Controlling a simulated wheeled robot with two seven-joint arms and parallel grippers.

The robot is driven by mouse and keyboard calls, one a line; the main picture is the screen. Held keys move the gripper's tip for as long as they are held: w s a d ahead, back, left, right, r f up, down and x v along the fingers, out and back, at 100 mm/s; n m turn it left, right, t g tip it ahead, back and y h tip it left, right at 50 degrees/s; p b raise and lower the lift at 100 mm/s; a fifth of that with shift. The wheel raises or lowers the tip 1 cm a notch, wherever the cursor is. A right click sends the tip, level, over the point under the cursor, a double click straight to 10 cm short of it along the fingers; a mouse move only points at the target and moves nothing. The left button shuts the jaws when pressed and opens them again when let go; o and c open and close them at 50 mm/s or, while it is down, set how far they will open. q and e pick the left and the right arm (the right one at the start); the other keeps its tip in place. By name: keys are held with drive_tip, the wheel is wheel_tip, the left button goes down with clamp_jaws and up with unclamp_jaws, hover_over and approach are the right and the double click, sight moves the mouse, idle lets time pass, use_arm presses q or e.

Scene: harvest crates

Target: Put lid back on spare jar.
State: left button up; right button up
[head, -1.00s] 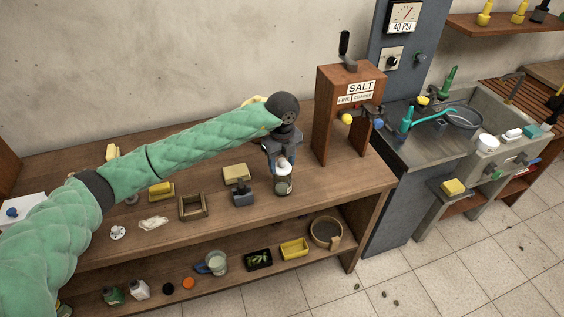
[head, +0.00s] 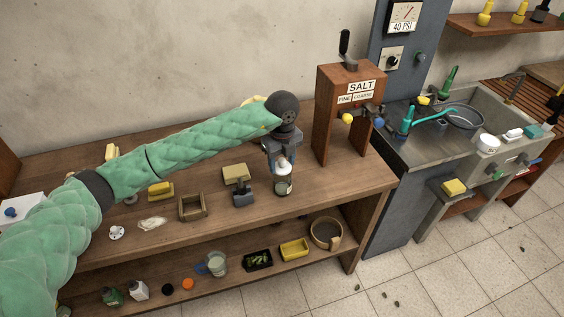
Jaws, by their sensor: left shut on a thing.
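My left gripper (head: 283,160) reaches over the workbench from the left and points down. It is shut on a small white thing (head: 283,168), which looks like a lid; the jaws hide part of it. A small jar (head: 283,188) with a pale label and greyish-green sides stands upright on the bench directly under it. The white thing is at or just above the jar's mouth; I cannot tell whether they touch. My right gripper is not in view.
A wooden salt dispenser (head: 341,115) stands right of the jar. A dark blue-grey block-like item (head: 243,197), a yellowish block (head: 236,173) and an open wooden frame (head: 192,207) lie to the left.

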use_arm(q)
drive_tip(key=o, duration=1)
drive_tip(key=shift+o, duration=0.6)
drive_tip(key=o, duration=0.4)
drive_tip(key=shift+r, duration=0.15)
drive_tip(key=shift+r+p, duration=0.75)
drive_tip(key=shift+r, duration=2.65)
clamp_jaws()
